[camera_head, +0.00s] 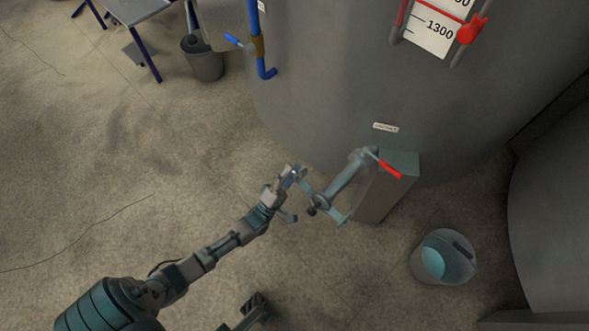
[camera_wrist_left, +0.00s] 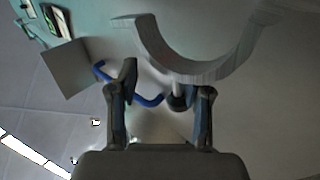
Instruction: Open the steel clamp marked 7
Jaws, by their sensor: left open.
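The steel clamp (camera_head: 325,193) sits on the outlet pipe of the big tank, beside the grey box; its number is not readable. A dark knob (camera_head: 312,210) sits at its near end. My left gripper (camera_head: 300,197) is open just left of the clamp, its fingers apart. In the left wrist view a large pale half ring (camera_wrist_left: 200,60) fills the upper middle. There the dark knob (camera_wrist_left: 179,99) shows between the fingers of my left gripper (camera_wrist_left: 165,95), nearer the right finger; I cannot tell whether they touch.
The tank (camera_head: 330,70) stands behind, with a red-handled valve (camera_head: 389,169) above the grey box (camera_head: 375,200). A bucket (camera_head: 460,266) stands on the floor at right. A bin (camera_head: 205,65) and table (camera_head: 135,10) are far left.

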